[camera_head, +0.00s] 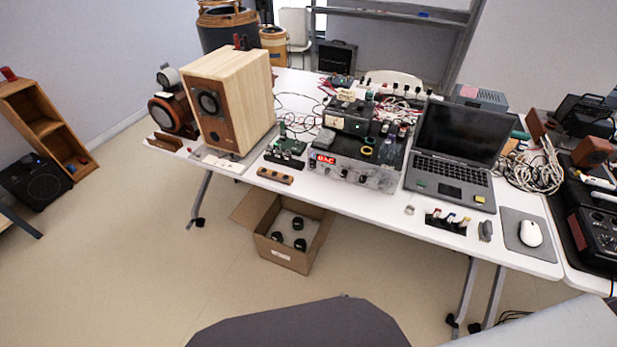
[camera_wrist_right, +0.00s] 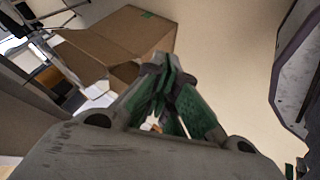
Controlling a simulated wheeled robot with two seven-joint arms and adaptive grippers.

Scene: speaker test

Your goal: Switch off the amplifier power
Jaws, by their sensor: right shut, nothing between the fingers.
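The likely amplifier is a low grey metal box (camera_head: 345,172) with a red label and several front knobs, in the middle of the white table (camera_head: 390,200) in the head view. Smaller gear and loose parts sit on top of it. I cannot tell its power switch or its state. My right gripper (camera_wrist_right: 160,66) shows in the right wrist view with green finger pads, its fingers together and empty. It points toward the cardboard box, away from the amplifier. No gripper fingers show clearly in the head view, and my left gripper is not seen.
A wooden speaker (camera_head: 255,95) stands left of the amplifier; an open laptop (camera_head: 455,150) stands right. A mouse (camera_head: 530,233) lies on a pad. The open cardboard box (camera_head: 285,254), also in the wrist view (camera_wrist_right: 118,38), sits on the floor below the table edge. Cables clutter the back.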

